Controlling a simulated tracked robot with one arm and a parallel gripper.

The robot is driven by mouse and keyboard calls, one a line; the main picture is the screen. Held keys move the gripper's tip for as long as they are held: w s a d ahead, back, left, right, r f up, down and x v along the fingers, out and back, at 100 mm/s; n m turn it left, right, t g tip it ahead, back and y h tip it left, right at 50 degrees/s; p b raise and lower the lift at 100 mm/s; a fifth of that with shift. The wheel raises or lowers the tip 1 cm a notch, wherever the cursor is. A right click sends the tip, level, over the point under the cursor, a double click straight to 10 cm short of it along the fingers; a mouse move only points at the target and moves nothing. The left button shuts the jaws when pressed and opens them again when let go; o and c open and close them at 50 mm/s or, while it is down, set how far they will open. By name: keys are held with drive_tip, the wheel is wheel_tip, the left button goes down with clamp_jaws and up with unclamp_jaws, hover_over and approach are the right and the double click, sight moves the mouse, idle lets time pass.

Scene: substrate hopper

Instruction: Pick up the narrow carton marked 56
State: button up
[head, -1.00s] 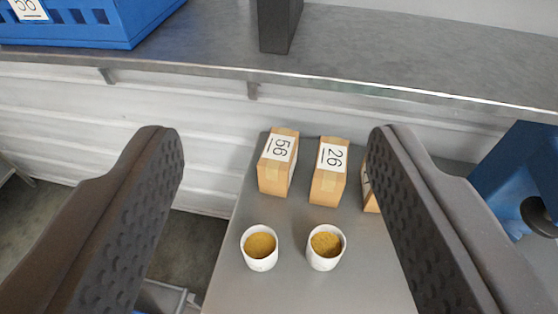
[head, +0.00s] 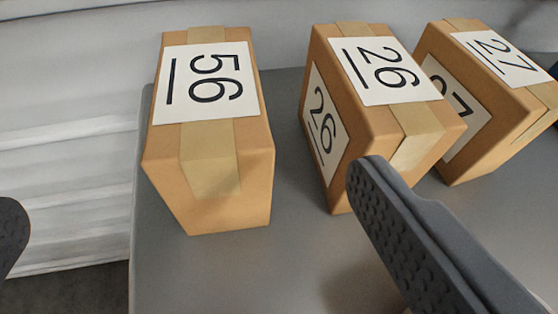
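The narrow carton marked 56 (head: 207,130) stands upright on the grey surface at the left, with a white label and tape on its top. My gripper (head: 190,190) is open. Its right finger shows at the lower right, in front of the carton marked 26, and only the tip of its left finger shows at the left edge. Carton 56 lies between the two fingers in the picture, beyond them, with nothing held.
The carton marked 26 (head: 378,100) stands right of carton 56 with a gap between them. The carton marked 27 (head: 490,90) stands further right. The grey surface (head: 235,270) is bare in front of carton 56 and ends at its left edge.

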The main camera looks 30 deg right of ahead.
sight(207, 108)
drive_tip(key=x, duration=0.8)
drive_tip(key=shift+w+f, duration=0.25)
drive_tip(key=shift+f, duration=0.25)
drive_tip(key=shift+f+x, duration=0.15)
drive_tip(key=shift+x, duration=1.1)
drive_tip(key=shift+f+x, duration=0.15)
drive_tip(key=shift+x, duration=1.1)
drive_tip(key=shift+s, duration=0.15)
drive_tip(key=c, duration=1.9)
